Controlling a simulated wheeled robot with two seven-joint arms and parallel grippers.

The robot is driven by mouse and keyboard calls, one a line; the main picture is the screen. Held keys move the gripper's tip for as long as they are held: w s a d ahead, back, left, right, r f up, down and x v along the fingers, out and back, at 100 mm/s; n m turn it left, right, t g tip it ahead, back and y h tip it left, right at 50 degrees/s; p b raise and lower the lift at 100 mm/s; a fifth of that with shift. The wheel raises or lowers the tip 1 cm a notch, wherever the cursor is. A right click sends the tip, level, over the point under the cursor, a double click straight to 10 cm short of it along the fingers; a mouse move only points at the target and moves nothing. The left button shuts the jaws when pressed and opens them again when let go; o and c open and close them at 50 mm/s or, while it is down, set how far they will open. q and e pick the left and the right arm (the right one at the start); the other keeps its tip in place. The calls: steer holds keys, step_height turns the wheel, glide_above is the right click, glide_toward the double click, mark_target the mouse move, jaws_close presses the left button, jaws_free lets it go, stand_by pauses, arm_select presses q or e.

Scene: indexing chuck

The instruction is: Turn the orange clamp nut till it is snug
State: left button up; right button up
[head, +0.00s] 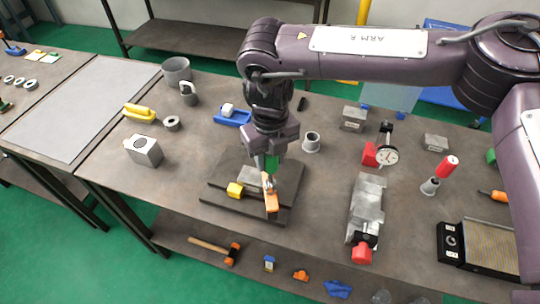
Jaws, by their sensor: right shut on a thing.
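The orange clamp nut (271,203) shows as a narrow orange piece at the front of a dark stepped fixture plate (222,199) on the bench. My right gripper (269,176) comes down from above, with a green part showing by its fingers. It is shut at the top of the orange piece; the fingertips and exact contact are small and partly hidden. My left gripper is not in view.
To the right are a grey vise (367,205) with a red end, a dial gauge (387,156) and a red-handled tool (447,167). To the left stands a grey block with a bore (146,151).

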steer(key=shift+f+b, duration=0.55)
steer(key=shift+f, duration=0.15)
